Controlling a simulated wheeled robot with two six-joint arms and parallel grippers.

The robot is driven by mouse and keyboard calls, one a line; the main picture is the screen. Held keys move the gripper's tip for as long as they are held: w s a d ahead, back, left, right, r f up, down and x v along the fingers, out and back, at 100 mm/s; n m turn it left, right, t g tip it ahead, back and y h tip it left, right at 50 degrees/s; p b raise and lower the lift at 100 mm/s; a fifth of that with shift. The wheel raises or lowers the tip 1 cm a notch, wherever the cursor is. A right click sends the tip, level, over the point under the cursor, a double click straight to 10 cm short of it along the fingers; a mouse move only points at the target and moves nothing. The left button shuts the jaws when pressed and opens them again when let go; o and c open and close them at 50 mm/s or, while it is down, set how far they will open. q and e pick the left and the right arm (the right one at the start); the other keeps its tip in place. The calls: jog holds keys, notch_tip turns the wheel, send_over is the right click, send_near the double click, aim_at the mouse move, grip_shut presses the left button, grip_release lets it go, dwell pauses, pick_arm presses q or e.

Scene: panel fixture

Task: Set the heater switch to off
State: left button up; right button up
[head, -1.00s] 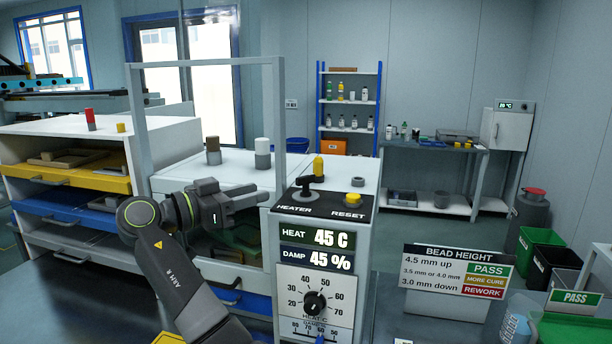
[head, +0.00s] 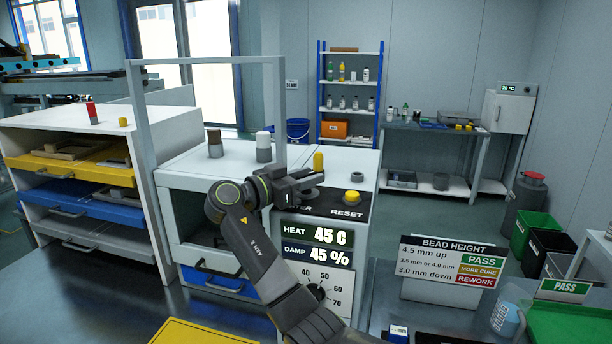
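The grey panel box carries a black top strip (head: 333,203) whose HEATER label is partly covered by my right gripper. The heater switch, a black lever, is hidden behind the gripper's fingers, so its setting cannot be read. My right gripper (head: 312,184) is at the switch's place, its fingers pointing right with a gap between them. Whether they touch the lever cannot be told. The HEAT display (head: 317,235) reads 45 C and the DAMP display (head: 317,254) reads 45 %. My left gripper is not in view.
A yellow RESET button (head: 352,196) sits just right of my gripper. A yellow-topped post (head: 318,162) stands behind it. A grey upright frame (head: 278,110) rises close by on the left. My forearm covers part of the dial (head: 335,283). A bead height sign (head: 452,262) stands to the right.

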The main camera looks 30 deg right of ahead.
jog(key=shift+c, duration=0.3)
grip_shut()
jog(key=shift+f+n+t+b, duration=0.15)
jog(key=shift+n+t+b, duration=0.35)
jog(key=shift+t+b, duration=0.4)
jog(key=shift+n+t+y+b, duration=0.4)
jog(key=shift+n+t, duration=0.3)
jog(key=shift+t, duration=0.4)
jog(key=n+t+y, duration=0.1)
jog(key=n+t, duration=0.1)
jog(key=t, duration=0.1)
jog(key=shift+r, duration=0.2)
jog(key=shift+n+t+y, duration=1.2)
jog(key=shift+n+t, duration=0.2)
jog(key=shift+t, duration=0.3)
